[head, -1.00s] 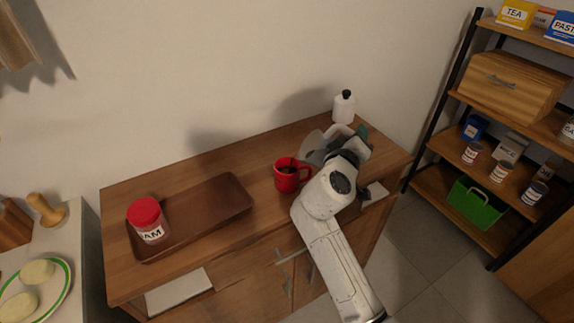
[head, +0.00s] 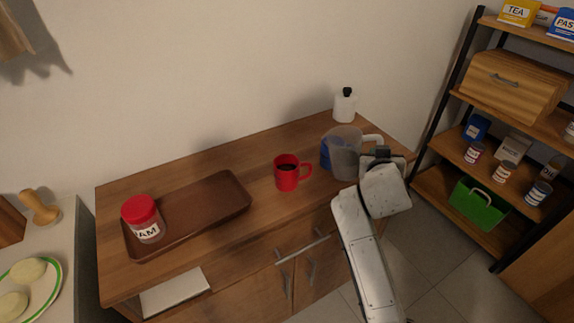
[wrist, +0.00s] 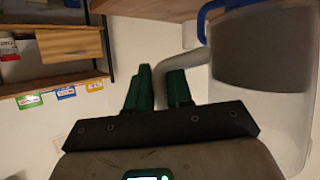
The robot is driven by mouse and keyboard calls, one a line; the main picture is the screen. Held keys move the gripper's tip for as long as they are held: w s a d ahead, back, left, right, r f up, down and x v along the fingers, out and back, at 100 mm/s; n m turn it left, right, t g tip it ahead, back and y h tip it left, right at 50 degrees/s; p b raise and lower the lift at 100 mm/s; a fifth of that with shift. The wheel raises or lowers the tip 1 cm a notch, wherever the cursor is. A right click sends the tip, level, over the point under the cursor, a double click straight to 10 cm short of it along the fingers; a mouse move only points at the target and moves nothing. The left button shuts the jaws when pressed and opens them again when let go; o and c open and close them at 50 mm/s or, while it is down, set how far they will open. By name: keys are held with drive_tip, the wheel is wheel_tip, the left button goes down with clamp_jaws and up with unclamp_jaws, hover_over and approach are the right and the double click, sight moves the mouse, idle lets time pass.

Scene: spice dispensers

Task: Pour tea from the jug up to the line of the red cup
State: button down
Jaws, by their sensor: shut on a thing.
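The red cup (head: 288,174) stands upright on the wooden counter with dark liquid inside. Its fill line is too small to make out. The clear jug (head: 345,162) is right of the cup, apart from it, and looks about upright. A blue part shows on its left side. I cannot tell whether its base touches the counter. My gripper (head: 378,152) is at the jug's right side, shut on its pale handle. In the wrist view, the green fingers (wrist: 158,90) close around the handle, and the jug (wrist: 292,120) holds dark tea.
A brown tray (head: 207,210) with a red-lidded jam jar (head: 143,218) lies on the left of the counter. A white bottle with a black cap (head: 345,106) stands behind the jug. A shelf unit (head: 447,100) is at the right. The counter between tray and cup is clear.

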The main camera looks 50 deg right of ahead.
drive_tip(key=shift+f+m+b, duration=0.5)
drive_tip(key=shift+f+b, duration=0.6)
drive_tip(key=shift+f, duration=1.05)
drive_tip(key=shift+t+y, duration=0.3)
drive_tip(key=shift+t, duration=0.1)
drive_tip(key=r+p, duration=0.4)
drive_tip(key=r, duration=0.1)
drive_tip(key=shift+s+d, duration=0.15)
drive_tip(key=shift+d, duration=0.05)
drive_tip(key=shift+f, duration=0.1)
